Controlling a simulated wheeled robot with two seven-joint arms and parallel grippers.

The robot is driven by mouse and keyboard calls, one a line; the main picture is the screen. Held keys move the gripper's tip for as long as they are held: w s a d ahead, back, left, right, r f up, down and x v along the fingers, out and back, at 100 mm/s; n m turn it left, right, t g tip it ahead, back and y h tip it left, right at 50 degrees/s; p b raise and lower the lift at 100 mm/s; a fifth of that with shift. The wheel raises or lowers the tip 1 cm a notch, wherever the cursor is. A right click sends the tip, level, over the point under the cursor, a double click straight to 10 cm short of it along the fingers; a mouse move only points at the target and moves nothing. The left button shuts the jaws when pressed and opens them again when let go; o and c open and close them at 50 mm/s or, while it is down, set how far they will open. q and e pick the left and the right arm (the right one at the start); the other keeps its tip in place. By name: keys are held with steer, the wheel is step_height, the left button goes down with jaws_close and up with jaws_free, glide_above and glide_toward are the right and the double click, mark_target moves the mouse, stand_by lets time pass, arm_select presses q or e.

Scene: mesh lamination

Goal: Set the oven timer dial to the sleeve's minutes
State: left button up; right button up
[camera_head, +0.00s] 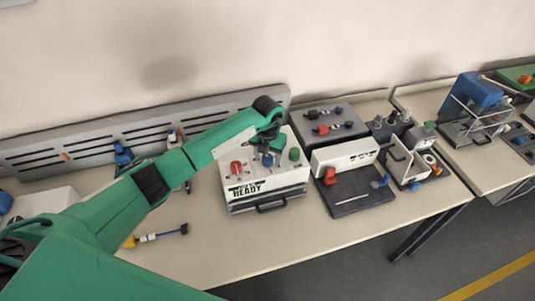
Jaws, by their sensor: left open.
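A white box (238,208) with a front handle and dark lettering that includes "READY" stands on the table; it looks like the oven unit. On its top are a red knob (236,167), a blue knob (267,160) and a green knob (294,154). My green left arm reaches in from the left. Its open gripper (267,145) is above the blue knob and partly covers it; I cannot tell whether they touch. Dial markings are too small to read. I cannot make out a sleeve with minutes. My right gripper is out of view.
Right of the box, a dark panel (357,124) with knobs and a dark board (350,197) with a white block (346,154) and a red part (330,177) stand close by. A grey slotted rail (70,153) runs behind. The table front (215,250) is mostly clear.

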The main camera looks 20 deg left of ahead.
arm_select(q)
steer(key=c, duration=1)
steer(key=shift+o, duration=0.2)
steer(key=shift+f+m+b, duration=0.2)
steer(key=shift+m+b, duration=0.4)
steer(key=shift+b, duration=0.4)
steer(key=m+b, duration=1.3)
steer(key=b, duration=0.4)
steer(key=shift+f, duration=0.1)
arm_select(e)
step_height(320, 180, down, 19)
arm_select(q)
steer(key=m+b, duration=0.5)
steer(key=m, duration=0.1)
steer(key=shift+b, duration=0.3)
steer(key=shift+r+m+b, duration=0.2)
steer(key=shift+m+b, duration=0.4)
steer(key=shift+m, duration=0.6)
steer(key=shift+r+m+b, duration=0.1)
steer(key=shift+m+b, duration=0.25)
steer(key=shift+m, duration=0.45)
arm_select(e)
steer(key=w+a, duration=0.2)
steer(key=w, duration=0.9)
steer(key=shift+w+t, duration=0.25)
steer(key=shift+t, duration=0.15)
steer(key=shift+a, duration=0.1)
arm_select(q)
steer(key=o, duration=1)
steer(key=shift+c, duration=0.2)
